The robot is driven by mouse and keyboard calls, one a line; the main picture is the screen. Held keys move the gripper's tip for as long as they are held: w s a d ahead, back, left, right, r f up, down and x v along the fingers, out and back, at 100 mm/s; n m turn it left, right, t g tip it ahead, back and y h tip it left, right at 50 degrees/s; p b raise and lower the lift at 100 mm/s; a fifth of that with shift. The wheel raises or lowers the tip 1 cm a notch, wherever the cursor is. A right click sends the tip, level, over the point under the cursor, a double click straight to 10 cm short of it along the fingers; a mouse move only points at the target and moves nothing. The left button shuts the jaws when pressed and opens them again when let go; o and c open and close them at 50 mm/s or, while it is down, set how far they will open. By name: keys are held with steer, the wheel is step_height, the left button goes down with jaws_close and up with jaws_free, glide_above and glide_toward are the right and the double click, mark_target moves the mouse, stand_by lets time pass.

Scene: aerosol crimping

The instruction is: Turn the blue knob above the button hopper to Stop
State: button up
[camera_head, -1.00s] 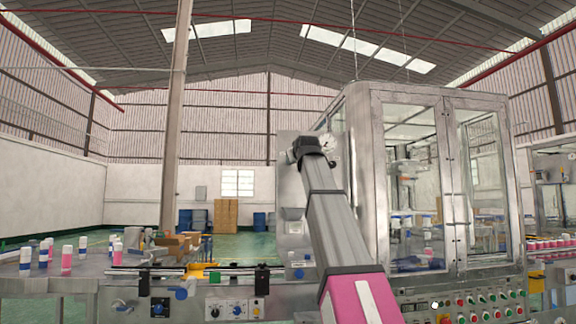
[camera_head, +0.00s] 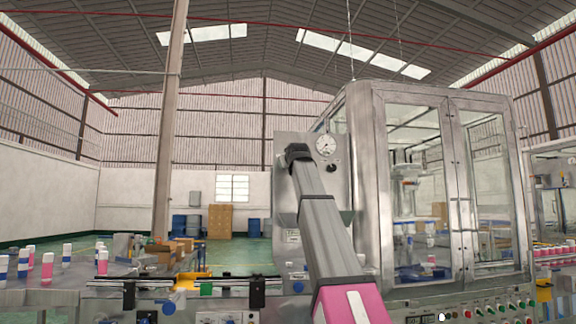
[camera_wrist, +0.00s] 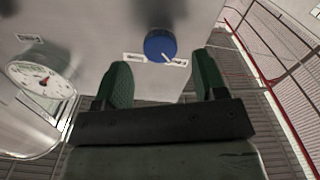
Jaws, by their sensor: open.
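The blue knob (camera_wrist: 160,45) shows in the wrist view on a grey metal panel (camera_wrist: 95,45). A white mark on it points to the lower right, towards the right of two small labels beside it. The label text is too small to read. My gripper (camera_wrist: 163,72) is open and empty. Its two green-padded fingers stand to the left and right of the knob, a little below it in the picture; I cannot tell how far off they are in depth. In the head view my arm hides the knob, and the gripper's fingers cannot be made out.
A round pressure gauge (camera_head: 326,146) sits on the same panel, and it also shows in the wrist view (camera_wrist: 42,79). A glass-walled machine cabinet (camera_head: 383,190) stands to the right. A conveyor with bottles (camera_head: 47,266) runs below at the left.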

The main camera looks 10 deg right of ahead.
steer(key=shift+w, duration=2)
steer(key=c, duration=0.9)
steer(key=shift+m, duration=0.4)
steer(key=m, duration=1.6)
steer(key=shift+m, duration=0.7)
